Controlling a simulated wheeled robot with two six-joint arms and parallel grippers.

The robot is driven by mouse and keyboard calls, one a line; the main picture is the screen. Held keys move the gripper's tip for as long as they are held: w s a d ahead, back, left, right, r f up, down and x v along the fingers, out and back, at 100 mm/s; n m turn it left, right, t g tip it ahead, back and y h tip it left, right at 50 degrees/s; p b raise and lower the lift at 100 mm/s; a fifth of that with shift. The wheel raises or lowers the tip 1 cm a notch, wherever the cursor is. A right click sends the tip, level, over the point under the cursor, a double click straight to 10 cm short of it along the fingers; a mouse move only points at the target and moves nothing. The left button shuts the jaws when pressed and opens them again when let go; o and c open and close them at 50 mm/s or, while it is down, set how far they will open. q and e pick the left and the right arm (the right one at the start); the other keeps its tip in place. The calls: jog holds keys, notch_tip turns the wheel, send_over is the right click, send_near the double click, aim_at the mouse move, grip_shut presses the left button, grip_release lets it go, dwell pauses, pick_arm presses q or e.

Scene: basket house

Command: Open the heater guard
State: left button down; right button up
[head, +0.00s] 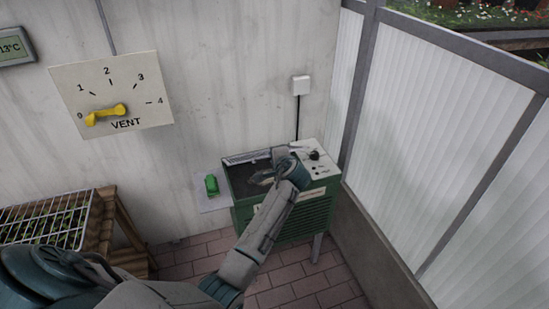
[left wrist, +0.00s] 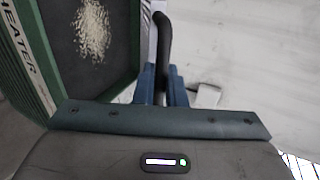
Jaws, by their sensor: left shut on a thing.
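The green heater (head: 293,228) stands against the wall at the right of middle in the head view. Its dark top (head: 240,178) shows, with a light grey strip (head: 247,157) along the back edge. My left gripper (head: 262,179) is over the top of the heater. In the left wrist view my left gripper (left wrist: 163,78) has its blue fingers shut on a black bar handle (left wrist: 164,38). The heater's dark top (left wrist: 62,40) with a pale speckled patch lies left of the handle. My arm hides part of the heater; how far the guard is open cannot be told.
A white panel with small black controls (head: 320,157) is at the heater's right. A green object (head: 211,184) sits on a pale plate left of the heater. A wooden bench (head: 103,220) with a seedling tray stands at left. A translucent partition (head: 430,130) borders the right.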

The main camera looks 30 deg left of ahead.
pick_arm(q)
jog(key=shift+w+a+r+p, duration=0.2)
jog(key=shift+r+p, duration=0.2)
jog(key=shift+r, duration=0.25)
jog(key=w+a+r+g+h+p, duration=0.2)
jog(key=w+a+r+p, duration=0.5)
jog(key=w+a+r, duration=0.3)
jog(key=shift+w+a+r+h+p, duration=0.35)
jog(key=shift+w+a, duration=0.8)
jog(key=shift+a, duration=1.1)
jog(key=c, duration=1.6)
grip_release()
jog(key=shift+c, duration=0.2)
